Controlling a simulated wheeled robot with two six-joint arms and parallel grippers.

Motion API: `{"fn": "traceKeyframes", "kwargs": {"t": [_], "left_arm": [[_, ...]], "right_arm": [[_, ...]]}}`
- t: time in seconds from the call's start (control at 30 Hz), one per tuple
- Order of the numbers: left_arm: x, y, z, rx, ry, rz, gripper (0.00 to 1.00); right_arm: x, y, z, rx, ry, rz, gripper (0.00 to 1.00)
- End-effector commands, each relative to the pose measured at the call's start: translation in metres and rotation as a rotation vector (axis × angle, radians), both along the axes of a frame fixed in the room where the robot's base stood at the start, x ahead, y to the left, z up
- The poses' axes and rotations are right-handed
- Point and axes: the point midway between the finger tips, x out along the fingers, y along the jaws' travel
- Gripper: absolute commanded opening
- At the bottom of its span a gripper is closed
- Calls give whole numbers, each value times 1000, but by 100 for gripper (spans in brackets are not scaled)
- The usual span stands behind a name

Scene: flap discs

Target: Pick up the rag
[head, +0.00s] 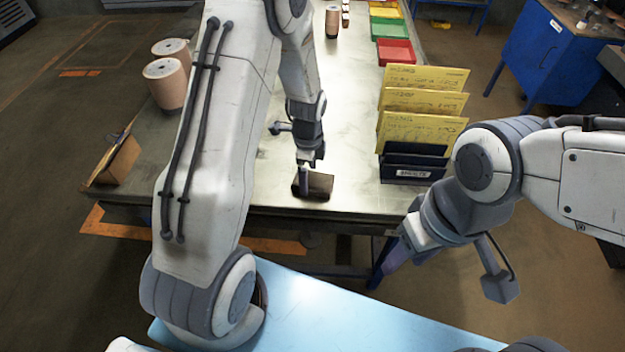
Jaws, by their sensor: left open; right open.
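A small brown item (320,184) lies near the table's front edge; it may be the folded rag, but I cannot tell for sure. My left gripper (306,178) points down right at this item, in front of its left part. Its jaws are open, and whether a finger touches the item cannot be told. My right gripper (393,262) is open and empty, off the table's front edge, to the right and below the item.
The metal table (345,95) holds a rack of yellow envelopes (420,130) right of the item. Spools (166,82) stand at the left, a brown box (118,160) at the left edge. Coloured bins (396,52) are farther back. A blue cabinet (545,55) stands right.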

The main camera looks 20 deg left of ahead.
Motion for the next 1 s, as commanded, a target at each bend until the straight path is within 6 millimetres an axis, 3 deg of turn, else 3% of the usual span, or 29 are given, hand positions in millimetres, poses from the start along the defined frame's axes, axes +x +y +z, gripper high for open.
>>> {"fn": "traceKeyframes", "kwargs": {"t": [0.13,0.37,0.53,0.57,1.0], "left_arm": [[0,0,-12,0,0,0,100],[0,0,-14,0,-2,0,100],[0,0,-13,0,-2,0,35],[0,0,-13,0,-2,0,32],[1,0,-1,1,-5,0,32]], "right_arm": [[0,0,2,0,0,0,50],[0,0,2,0,0,0,50],[0,0,2,0,0,0,50],[0,0,2,0,0,0,50],[0,0,-2,0,0,0,50]]}}
